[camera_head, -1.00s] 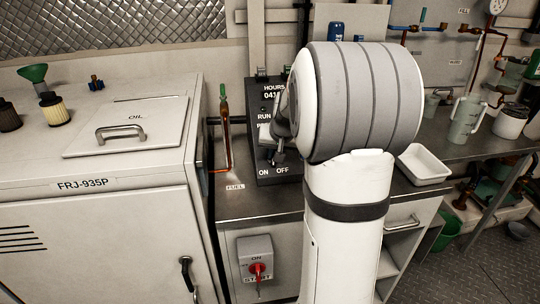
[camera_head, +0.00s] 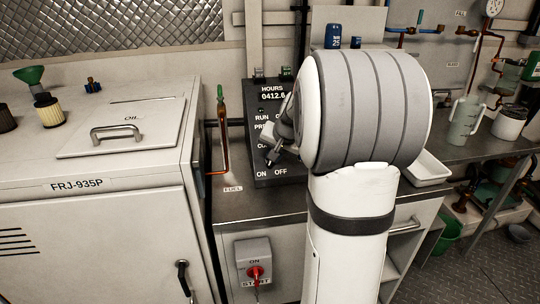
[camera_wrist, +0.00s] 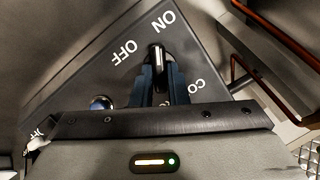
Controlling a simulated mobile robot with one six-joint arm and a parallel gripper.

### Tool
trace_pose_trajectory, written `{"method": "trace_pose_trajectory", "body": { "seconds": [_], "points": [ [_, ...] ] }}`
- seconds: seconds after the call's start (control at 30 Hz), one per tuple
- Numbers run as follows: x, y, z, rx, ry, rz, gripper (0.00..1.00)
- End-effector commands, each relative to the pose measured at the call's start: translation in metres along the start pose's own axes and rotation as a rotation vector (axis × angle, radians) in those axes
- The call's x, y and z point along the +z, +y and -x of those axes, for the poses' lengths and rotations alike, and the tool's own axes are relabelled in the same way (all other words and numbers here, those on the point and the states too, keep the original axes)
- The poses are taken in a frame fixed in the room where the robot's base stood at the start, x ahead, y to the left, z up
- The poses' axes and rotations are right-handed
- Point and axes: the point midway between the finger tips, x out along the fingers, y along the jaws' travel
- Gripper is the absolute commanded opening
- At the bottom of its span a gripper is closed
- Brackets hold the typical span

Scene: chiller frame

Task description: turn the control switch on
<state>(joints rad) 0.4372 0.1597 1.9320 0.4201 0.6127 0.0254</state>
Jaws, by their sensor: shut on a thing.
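The control switch (camera_wrist: 157,58) is a dark knob with a white line, on the sloped dark panel (camera_wrist: 95,75), seen in the wrist view. Its white line points up in the picture, roughly toward the ON label (camera_wrist: 163,20); the OFF label (camera_wrist: 124,51) is to its left. My gripper (camera_wrist: 160,76) is shut on the switch, with a dark blue finger on each side. The switch's base is partly hidden by the fingers. In the head view my gripper (camera_head: 273,154) is at the panel face, above the ON and OFF labels, and my arm hides the panel's right side.
A red rotary switch (camera_head: 256,272) is on a grey box below the bench. The FRJ-935P cabinet (camera_head: 95,205) stands left. A white tray (camera_head: 428,171) and jug (camera_head: 464,122) are on the bench at right.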

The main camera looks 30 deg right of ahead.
Motion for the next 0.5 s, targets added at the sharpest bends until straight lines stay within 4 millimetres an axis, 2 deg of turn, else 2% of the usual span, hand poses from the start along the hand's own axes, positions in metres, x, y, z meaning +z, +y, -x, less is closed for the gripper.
{"method": "trace_pose_trajectory", "body": {
  "seconds": [0.07, 0.1, 0.33, 0.5],
  "points": [
    [0.0045, -0.0008, -0.0028, -0.001, -0.013, -0.002, 0.00],
    [0.0044, -0.0008, -0.0028, -0.001, -0.013, -0.001, 0.14],
    [0.0022, -0.0005, -0.0014, 0.000, -0.006, 0.000, 0.33],
    [0.0011, -0.0003, -0.0006, 0.000, -0.003, 0.000, 0.35]
  ]
}}
